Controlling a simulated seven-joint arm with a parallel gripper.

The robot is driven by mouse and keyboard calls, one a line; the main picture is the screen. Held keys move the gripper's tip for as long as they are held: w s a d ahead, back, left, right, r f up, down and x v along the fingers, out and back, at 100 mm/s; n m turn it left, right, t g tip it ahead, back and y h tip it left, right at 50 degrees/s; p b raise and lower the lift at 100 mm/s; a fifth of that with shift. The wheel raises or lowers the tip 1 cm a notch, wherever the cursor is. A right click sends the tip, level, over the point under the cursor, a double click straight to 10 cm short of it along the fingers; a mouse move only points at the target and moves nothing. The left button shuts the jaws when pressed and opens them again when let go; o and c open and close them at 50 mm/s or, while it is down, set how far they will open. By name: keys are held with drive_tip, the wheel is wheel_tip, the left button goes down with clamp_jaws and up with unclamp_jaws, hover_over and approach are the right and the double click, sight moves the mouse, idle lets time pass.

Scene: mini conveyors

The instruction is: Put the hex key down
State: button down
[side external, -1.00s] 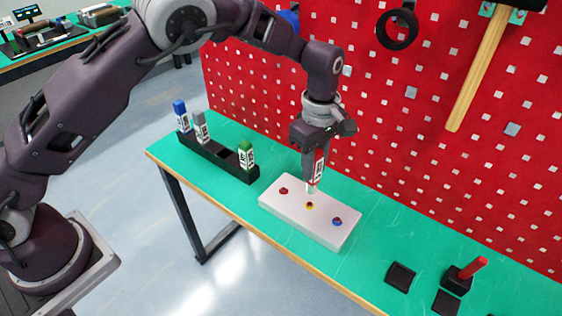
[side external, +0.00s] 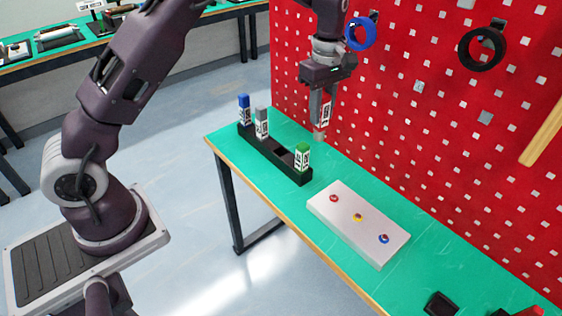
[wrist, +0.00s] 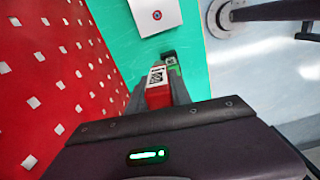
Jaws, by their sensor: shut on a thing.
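My gripper (side external: 325,90) is shut on the hex key (side external: 325,112), which has a red body with a white, dark-marked label. It hangs roughly upright with its pale end down, above the table near the red pegboard, up and right of the rack's green tool in the side view. In the wrist view the red hex key (wrist: 158,88) sits between the fingers. The black rack (side external: 289,168) holds a blue-topped tool (side external: 244,108), a grey-topped tool (side external: 262,124) and a green-topped tool (side external: 303,158). An open space shows between the grey and green tools.
A white block (side external: 335,212) with red, yellow and blue buttons lies on the green tabletop (side external: 440,245). The red pegboard (side external: 430,120) stands behind, with blue (side external: 361,33) and black rings (side external: 483,48) hanging on it. A black holder (side external: 441,304) is at the front right.

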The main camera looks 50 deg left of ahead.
drive_tip(key=s+a+n, duration=0.1)
drive_tip(key=s+a, duration=0.1)
drive_tip(key=a, duration=1)
wheel_tip(320, 180, down, 15)
drive_tip(key=shift+s+f, duration=0.1)
drive_tip(key=shift+s, duration=0.05)
drive_tip(key=c, duration=1.2)
unclamp_jaws()
drive_tip(key=shift+o, duration=0.2)
